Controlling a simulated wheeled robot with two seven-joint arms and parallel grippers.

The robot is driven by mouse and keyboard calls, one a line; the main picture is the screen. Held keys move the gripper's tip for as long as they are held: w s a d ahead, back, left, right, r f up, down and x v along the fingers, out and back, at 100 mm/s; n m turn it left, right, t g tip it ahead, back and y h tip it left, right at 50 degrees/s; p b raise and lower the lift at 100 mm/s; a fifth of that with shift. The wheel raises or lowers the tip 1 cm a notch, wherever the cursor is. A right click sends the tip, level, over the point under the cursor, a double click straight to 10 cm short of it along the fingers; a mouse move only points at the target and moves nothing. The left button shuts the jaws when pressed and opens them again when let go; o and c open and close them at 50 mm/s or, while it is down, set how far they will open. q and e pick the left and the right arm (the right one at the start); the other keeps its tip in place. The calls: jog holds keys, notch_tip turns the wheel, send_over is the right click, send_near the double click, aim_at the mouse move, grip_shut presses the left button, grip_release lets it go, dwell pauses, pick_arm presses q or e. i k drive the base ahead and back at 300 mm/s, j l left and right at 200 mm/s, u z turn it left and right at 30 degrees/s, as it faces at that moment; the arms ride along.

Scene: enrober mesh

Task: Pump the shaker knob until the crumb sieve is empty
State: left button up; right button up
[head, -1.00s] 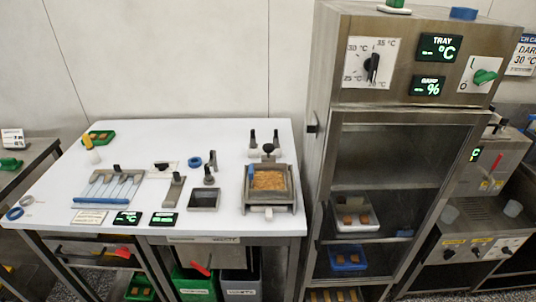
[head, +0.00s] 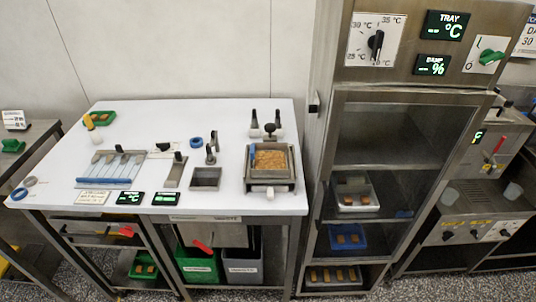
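The crumb sieve (head: 271,160) stands near the right front of the white table (head: 232,125). It is a square metal frame holding a layer of orange-brown crumbs. A dark round knob (head: 270,130) stands upright at its back edge; I take it to be the shaker knob. A small blue piece rests at the sieve's left edge, and a white part shows under its front. Neither of my grippers is in view.
Left of the sieve are an empty square metal tray (head: 206,178) and a rack with a blue bar (head: 107,182). A tall metal cabinet (head: 402,95) stands close to the table's right side. Bins (head: 198,267) stand below. The table's back middle is clear.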

aim_at(269, 127)
jog(key=i+j, duration=0.15)
jog(key=j, duration=0.2)
jog(key=i+j, duration=0.15)
jog(key=j, duration=0.2)
jog(key=i+j+z, duration=0.1)
jog(key=j, duration=0.2)
jog(key=i+j, duration=0.15)
jog(key=j, duration=0.2)
jog(key=i+j, duration=0.1)
jog(key=j, duration=0.25)
jog(key=i+z, duration=0.05)
